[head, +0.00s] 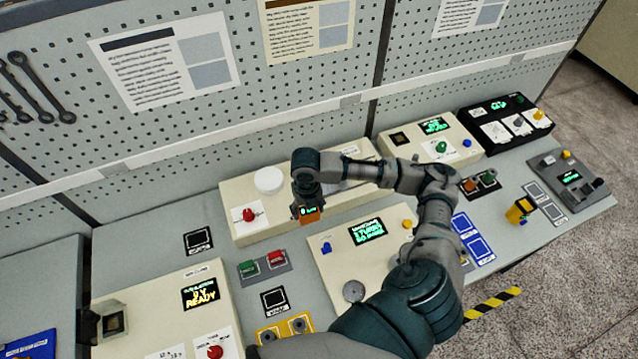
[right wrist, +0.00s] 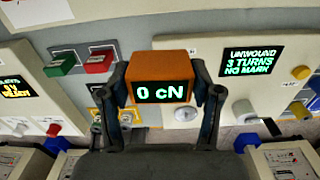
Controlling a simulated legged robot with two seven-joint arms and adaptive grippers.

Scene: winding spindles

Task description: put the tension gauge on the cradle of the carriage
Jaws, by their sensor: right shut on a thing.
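The tension gauge is a small orange box with a green "0 cN" display, seen in the right wrist view (right wrist: 162,68) and, small, in the head view (head: 309,214). My right gripper (right wrist: 160,85) is shut on it, with one finger on each side. In the head view my right gripper (head: 307,197) points down and holds the gauge over the gap between the rear beige unit (head: 262,228) and the front display panel. My right arm hides part of the rear unit. I cannot make out the carriage's cradle for certain. My left gripper is not in view.
A front panel (head: 333,262) reads "UNWOUND 3 TURNS NO MARK" in the wrist view. A grey box (head: 264,266) with green and red buttons stands left of it. A yellow block (head: 519,209) stands at the right. A "READY" panel (head: 170,306) is at the lower left.

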